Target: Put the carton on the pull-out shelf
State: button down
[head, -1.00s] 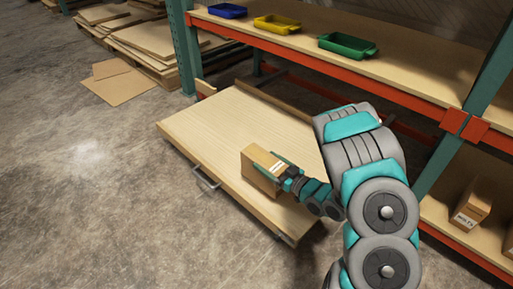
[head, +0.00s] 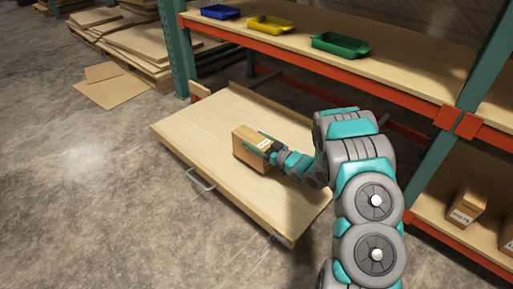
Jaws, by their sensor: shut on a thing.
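The carton (head: 249,147) is a small brown box with a white label. It is at the middle of the pull-out shelf (head: 205,128), a pale wooden board drawn out from the rack with a metal handle on its front edge. My gripper (head: 264,146) is shut on the carton from its right side. The carton looks upright. I cannot tell whether its underside touches the board or is slightly above it.
A blue tray (head: 220,12), a yellow tray (head: 270,24) and a green tray (head: 340,44) stand on the rack's upper shelf. Another carton (head: 466,207) sits on the lower shelf at right. Teal rack posts (head: 178,50) flank the board, whose left part is bare.

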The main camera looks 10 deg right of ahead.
jog(key=shift+f, duration=1.45)
jog(key=shift+f+b, duration=0.15)
jog(key=shift+b, duration=0.15)
grip_release()
